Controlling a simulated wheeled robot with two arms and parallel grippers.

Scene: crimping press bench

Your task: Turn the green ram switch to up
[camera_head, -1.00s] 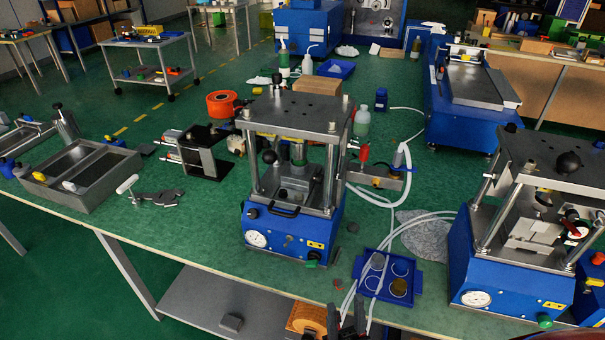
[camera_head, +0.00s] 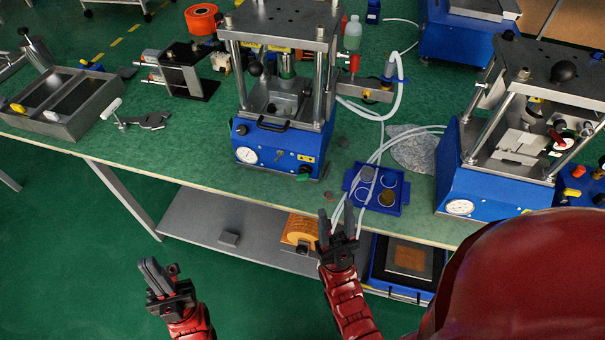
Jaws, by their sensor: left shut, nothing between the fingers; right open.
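The blue-based press (camera_head: 276,150) stands in the middle of the bench. A small green knob (camera_head: 303,177) shows low on its front right corner, too small to read its position. I cannot tell which knob the task means. My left gripper (camera_head: 153,270) is shut and empty, over the floor in front of the bench, far from both knobs. My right gripper (camera_head: 331,222) is open and empty near the bench's front edge, below and right of the middle press's green knob.
A blue tray (camera_head: 378,207) with round pieces lies between the presses, crossed by pale hoses. A grey two-bay tray (camera_head: 48,125) and a clamp (camera_head: 150,121) lie at the left.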

